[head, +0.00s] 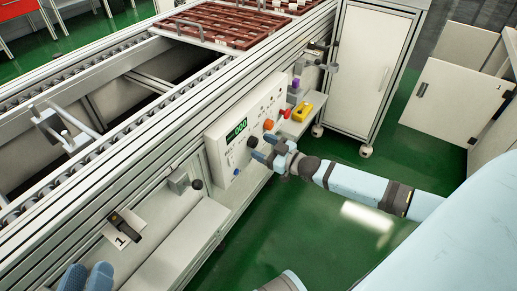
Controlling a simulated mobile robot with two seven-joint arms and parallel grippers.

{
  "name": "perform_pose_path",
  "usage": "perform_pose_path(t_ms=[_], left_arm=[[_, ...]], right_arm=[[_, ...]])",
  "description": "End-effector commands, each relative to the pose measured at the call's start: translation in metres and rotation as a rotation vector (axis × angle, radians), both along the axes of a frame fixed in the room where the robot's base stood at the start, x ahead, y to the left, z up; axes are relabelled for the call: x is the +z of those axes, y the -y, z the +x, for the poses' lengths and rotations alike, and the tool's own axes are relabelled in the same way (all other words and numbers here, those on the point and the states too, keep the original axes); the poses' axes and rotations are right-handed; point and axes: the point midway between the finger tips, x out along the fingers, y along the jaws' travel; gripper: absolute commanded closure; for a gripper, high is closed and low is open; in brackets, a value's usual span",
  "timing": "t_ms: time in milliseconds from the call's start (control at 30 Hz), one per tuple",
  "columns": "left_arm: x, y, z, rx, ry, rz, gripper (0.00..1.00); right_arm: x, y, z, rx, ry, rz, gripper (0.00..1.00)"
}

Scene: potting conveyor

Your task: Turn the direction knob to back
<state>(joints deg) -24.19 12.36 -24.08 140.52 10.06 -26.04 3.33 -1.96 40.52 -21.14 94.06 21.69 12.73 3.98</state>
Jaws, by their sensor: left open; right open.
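The control panel (219,150) is a light grey box on the side of the conveyor, with a green-lit display (237,131). A dark knob (253,141) shows on its face, right by my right gripper (264,148). I cannot tell which control is the direction knob or where it points.
An orange button (268,124) and a red control (286,114) are on the panel's right part. A yellow box (302,112) lies beyond it. A bracket with a black ball (197,184) sticks out left of the panel. Green floor is free at right.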

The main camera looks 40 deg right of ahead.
Motion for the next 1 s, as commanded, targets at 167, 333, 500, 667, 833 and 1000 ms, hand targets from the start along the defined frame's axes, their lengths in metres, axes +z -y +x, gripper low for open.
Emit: perform_pose_path(t_ms=[167,333,500,667,833,1000], left_arm=[[-0.010,0.001,0.000,-0.009,-0.024,0.014,0.57],[-0.011,0.001,0.000,-0.012,-0.030,0.018,0.57],[-0.011,0.001,0.000,-0.012,-0.030,0.018,0.57],[-0.011,0.001,-0.001,-0.012,-0.031,0.018,0.57],[-0.011,0.001,-0.001,-0.012,-0.031,0.017,0.57],[-0.006,0.001,0.000,-0.009,-0.022,0.013,0.57]], right_arm=[[0.000,-0.006,0.016,-0.001,0.001,0.000,0.35],[0.000,-0.008,0.018,0.000,-0.001,0.000,0.35],[0.000,-0.008,0.018,0.000,-0.001,0.000,0.35],[0.000,-0.008,0.018,0.000,-0.001,0.000,0.72],[0.000,-0.007,0.018,0.000,-0.001,-0.001,0.84],[0.001,-0.007,0.018,0.000,0.007,-0.020,0.84]])
